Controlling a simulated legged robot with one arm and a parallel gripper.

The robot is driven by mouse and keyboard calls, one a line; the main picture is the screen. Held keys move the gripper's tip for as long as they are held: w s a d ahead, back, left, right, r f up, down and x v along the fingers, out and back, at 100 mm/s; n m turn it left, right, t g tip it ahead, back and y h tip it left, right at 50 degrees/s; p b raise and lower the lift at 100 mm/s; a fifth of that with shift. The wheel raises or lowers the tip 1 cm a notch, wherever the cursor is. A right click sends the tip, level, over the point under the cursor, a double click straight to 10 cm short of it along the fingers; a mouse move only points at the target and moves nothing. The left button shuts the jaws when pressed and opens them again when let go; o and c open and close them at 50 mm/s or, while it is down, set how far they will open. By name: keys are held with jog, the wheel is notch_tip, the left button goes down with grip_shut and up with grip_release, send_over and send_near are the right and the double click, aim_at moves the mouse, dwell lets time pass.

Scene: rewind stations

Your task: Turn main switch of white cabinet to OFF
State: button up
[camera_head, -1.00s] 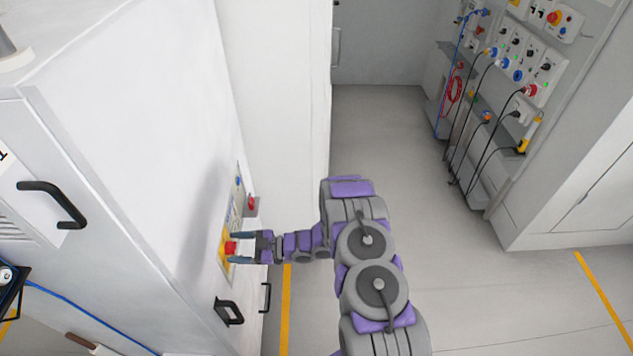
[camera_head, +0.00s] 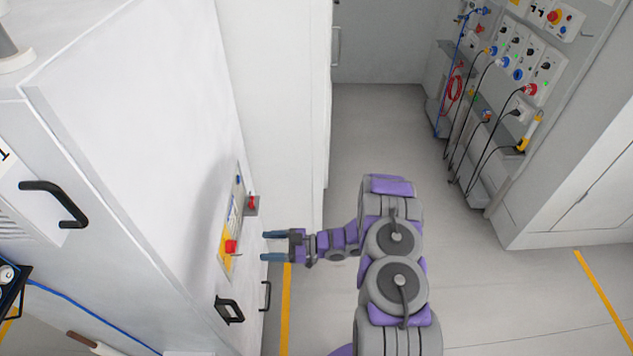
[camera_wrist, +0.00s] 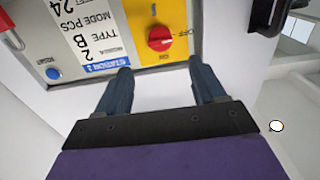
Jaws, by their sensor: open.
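The white cabinet (camera_head: 150,130) stands at the left, with a narrow control panel (camera_head: 233,215) on its side. The main switch (camera_head: 231,247) is a red rotary knob on a yellow plate. In the wrist view the main switch (camera_wrist: 160,38) shows upside down, with ON printed below it and OFF at its right. A pale bar on the knob lies roughly crosswise, seemingly toward the OFF side. My gripper (camera_head: 264,246) is open and empty, a short gap to the right of the knob. In the wrist view my gripper (camera_wrist: 160,66) has its fingers spread, facing the knob.
A blue button (camera_wrist: 53,73) and a label sit on the same panel. A red switch on a grey box (camera_head: 252,205) juts out beside it. Black handles (camera_head: 229,310) are lower on the cabinet. The floor (camera_head: 380,130) to the right is clear, up to a cabled station (camera_head: 515,75).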

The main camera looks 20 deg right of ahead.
jog(key=v, duration=0.7)
jog(key=w+d+m+t+h+b, duration=0.1)
jog(key=w+d+h, duration=0.15)
jog(key=w, duration=0.25)
jog(key=w+d+t+h+b, duration=0.1)
jog(key=w+d+h, duration=0.1)
jog(key=w+h, duration=0.25)
jog(key=w+d+r+m+t+h+b, duration=0.1)
jog(key=w+d+r+m+h+b, duration=0.2)
jog(key=w+d+r+h, duration=0.2)
jog(key=shift+w+d+r+m+h, duration=0.2)
jog(key=shift+d+r+m+h, duration=0.1)
jog(key=shift+d+r+h, duration=1.15)
jog(key=shift+d+r, duration=0.15)
jog(key=shift+d, duration=0.15)
